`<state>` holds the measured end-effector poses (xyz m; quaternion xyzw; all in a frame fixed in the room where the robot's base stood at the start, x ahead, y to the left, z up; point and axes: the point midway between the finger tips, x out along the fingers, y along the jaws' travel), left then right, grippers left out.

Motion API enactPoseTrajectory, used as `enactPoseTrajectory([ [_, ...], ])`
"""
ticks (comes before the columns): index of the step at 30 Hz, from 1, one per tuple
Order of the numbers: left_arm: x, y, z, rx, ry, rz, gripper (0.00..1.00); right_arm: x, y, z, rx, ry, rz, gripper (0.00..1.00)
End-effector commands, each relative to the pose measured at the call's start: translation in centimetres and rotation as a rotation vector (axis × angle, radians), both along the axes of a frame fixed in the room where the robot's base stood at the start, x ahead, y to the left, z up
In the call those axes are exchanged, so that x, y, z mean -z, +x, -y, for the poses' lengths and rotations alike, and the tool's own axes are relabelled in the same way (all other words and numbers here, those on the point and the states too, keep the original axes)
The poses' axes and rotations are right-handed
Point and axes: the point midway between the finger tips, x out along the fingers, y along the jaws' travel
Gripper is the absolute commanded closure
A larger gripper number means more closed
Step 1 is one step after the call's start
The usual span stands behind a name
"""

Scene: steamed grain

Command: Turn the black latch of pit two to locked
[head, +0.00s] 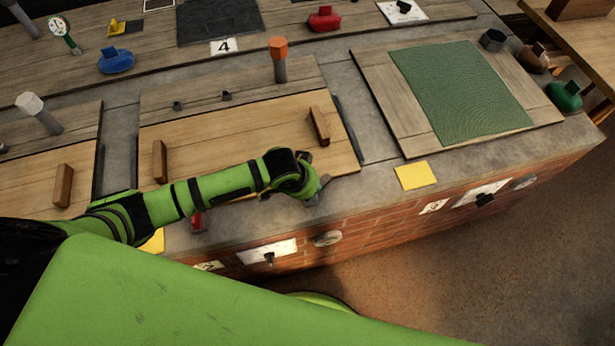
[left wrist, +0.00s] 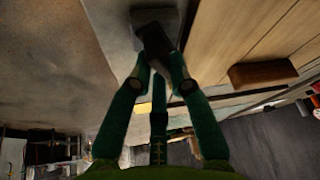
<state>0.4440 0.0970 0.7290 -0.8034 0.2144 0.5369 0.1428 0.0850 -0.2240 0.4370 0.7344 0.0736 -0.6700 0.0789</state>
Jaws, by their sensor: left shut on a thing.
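My left gripper (head: 312,192) is at the front right part of the middle pit's wooden lid (head: 225,135), by the stone rim. In the left wrist view its fingers (left wrist: 158,72) are shut on a dark block-like piece, the black latch (left wrist: 153,38), beside the wooden lid's edge. In the head view my gripper mostly hides the latch, so its exact angle is hard to tell. A small "2" label (head: 208,266) shows low on the brick front. My right gripper is not in view.
The lid has two wooden handles (head: 319,125). A post with an orange top (head: 279,62) stands behind it. To the right lies a board with a green mat (head: 465,90). A yellow square (head: 415,175) lies on the stone rim. White plates (head: 267,251) are on the brick front.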

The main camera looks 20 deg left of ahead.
Motion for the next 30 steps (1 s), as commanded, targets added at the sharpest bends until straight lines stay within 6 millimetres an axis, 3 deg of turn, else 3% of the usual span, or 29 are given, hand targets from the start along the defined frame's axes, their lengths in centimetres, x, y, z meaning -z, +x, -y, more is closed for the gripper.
enactPoseTrajectory([
  [1, -0.6, -0.3, 0.2, -0.047, -0.002, -0.008, 1.00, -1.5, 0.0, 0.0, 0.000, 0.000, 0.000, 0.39],
  [12, -0.3, -0.2, 0.3, -0.399, 0.000, -0.011, 1.00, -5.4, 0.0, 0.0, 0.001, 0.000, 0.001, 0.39],
  [21, -0.1, 0.0, 0.3, -0.681, 0.000, -0.010, 1.00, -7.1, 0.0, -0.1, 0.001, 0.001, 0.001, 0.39],
  [30, 0.1, 0.2, 0.3, -0.907, 0.001, -0.007, 1.00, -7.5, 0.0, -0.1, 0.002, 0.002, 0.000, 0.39],
])
